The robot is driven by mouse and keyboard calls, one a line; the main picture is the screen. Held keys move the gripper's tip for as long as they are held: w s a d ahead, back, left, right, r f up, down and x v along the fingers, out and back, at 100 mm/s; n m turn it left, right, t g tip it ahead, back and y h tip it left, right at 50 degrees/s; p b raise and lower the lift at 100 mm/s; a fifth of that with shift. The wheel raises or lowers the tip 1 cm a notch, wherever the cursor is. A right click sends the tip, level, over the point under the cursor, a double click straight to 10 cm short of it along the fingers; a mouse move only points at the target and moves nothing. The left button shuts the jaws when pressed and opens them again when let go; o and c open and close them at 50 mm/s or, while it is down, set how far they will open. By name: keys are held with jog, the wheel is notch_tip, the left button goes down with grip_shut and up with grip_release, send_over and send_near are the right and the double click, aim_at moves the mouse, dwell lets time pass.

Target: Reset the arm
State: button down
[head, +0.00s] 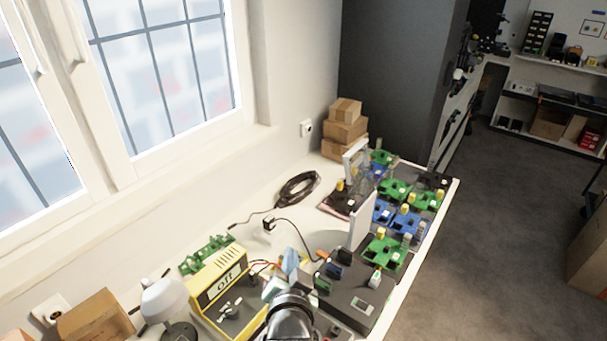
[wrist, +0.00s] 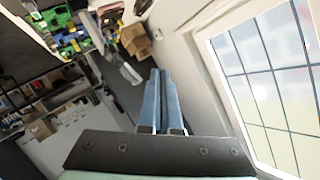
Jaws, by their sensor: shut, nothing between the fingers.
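My gripper (wrist: 161,74) shows in the wrist view as two long blue fingers lying side by side, closed together with nothing between them. The fingers point away from the dark mounting plate, toward the wall beside the window. In the head view a dark, rounded part of my arm rises at the bottom centre, over the front of the workbench (head: 262,240).
A yellow device reading "Off" (head: 222,284) stands left of my arm. Several green and blue circuit boards (head: 385,252) crowd the bench to the right. Stacked cartons (head: 345,128) stand at the back, near a coiled black cable (head: 298,187). The window (head: 165,75) is left; grey floor (head: 500,240) is open right.

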notch_tip(320, 180, up, 33)
jog(key=s+d+n+t, duration=0.2)
jog(key=s+n+t, duration=0.1)
jog(key=t, duration=0.4)
jog(key=s+r+n+t, duration=0.3)
jog(key=s+r+t, duration=0.3)
jog(key=s+r, duration=0.8)
notch_tip(320, 180, up, 5)
jog(key=shift+s+d+f+n+h, duration=0.2)
jog(key=shift+n+h, duration=0.1)
jog(key=shift+f, duration=0.1)
